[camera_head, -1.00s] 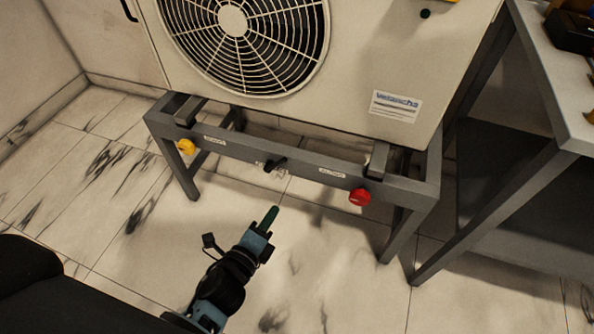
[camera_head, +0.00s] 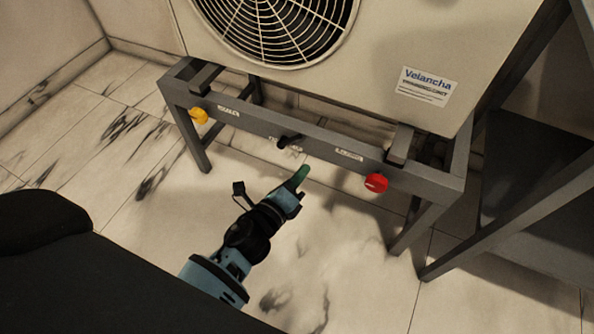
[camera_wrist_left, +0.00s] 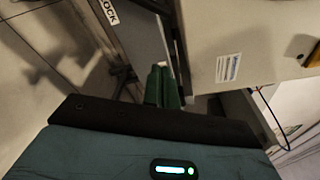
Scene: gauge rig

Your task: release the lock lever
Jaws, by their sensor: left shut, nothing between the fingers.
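The lock lever is a small black handle (camera_head: 289,141) at the middle of the grey frame's front rail. In the left wrist view a label reading LOCK (camera_wrist_left: 109,12) shows on the rail, with a dark shape beside it that may be the lever. My left gripper (camera_head: 301,174) has its green fingers closed and empty. In the head view it appears just below the lever, in front of the rail, with a gap in the picture. Its fingers also show together in the left wrist view (camera_wrist_left: 162,86). My right gripper is not in view.
A yellow knob (camera_head: 199,116) is at the rail's left and a red knob (camera_head: 376,183) at its right. A large fan unit (camera_head: 380,55) sits on the frame. A dark bench (camera_head: 535,190) stands at the right. The tiled floor in front is clear.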

